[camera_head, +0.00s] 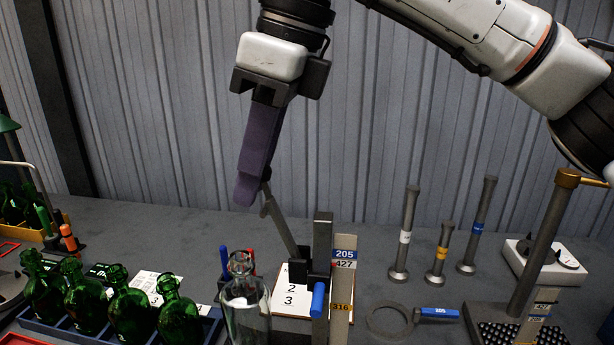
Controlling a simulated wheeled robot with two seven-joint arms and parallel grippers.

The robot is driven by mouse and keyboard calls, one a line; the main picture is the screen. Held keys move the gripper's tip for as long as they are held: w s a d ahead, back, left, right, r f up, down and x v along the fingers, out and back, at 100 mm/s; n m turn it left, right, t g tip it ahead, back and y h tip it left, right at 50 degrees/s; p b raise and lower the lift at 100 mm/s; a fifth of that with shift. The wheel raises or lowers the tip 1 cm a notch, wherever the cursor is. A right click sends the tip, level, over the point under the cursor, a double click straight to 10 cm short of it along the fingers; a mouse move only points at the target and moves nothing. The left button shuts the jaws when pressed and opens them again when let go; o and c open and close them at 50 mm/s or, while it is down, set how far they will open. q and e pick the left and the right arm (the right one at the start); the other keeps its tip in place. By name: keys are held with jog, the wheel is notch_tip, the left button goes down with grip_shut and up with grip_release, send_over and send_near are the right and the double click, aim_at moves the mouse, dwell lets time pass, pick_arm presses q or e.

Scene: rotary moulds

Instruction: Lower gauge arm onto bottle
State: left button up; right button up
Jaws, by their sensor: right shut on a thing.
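My right gripper (248,190) comes down from the top, its dark purple fingers shut on the upper end of the thin grey gauge arm (281,228). The gauge arm slants steeply up and left from its pivot at the dark gauge post (322,240). A clear glass bottle (244,308) stands upright in front and left of the post, its neck below the gripper. The arm's raised end is above the bottle, clear of it. A scale strip (343,285) marked 205, 427 and 316 stands beside the post. The exact grip contact is partly hidden by the fingers. My left gripper is out of view.
Green bottles (128,307) stand in a blue tray at the left. A card with numbers (292,296) lies behind the clear bottle. A ring with a blue handle (392,318), several grey plungers (405,235) and a stand (541,245) are at the right.

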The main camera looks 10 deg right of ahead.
jog(key=a+f, duration=0.1)
jog(key=w+a+f, duration=0.1)
jog(key=a, duration=0.1)
jog(key=a+f, duration=0.1)
jog(key=shift+w+a+f, duration=0.1)
jog(key=shift+w+a, duration=0.05)
jog(key=shift+w, duration=0.25)
dwell(0.4)
jog(key=o, duration=1.6)
jog(key=shift+c, duration=0.2)
notch_tip(320, 180, up, 7)
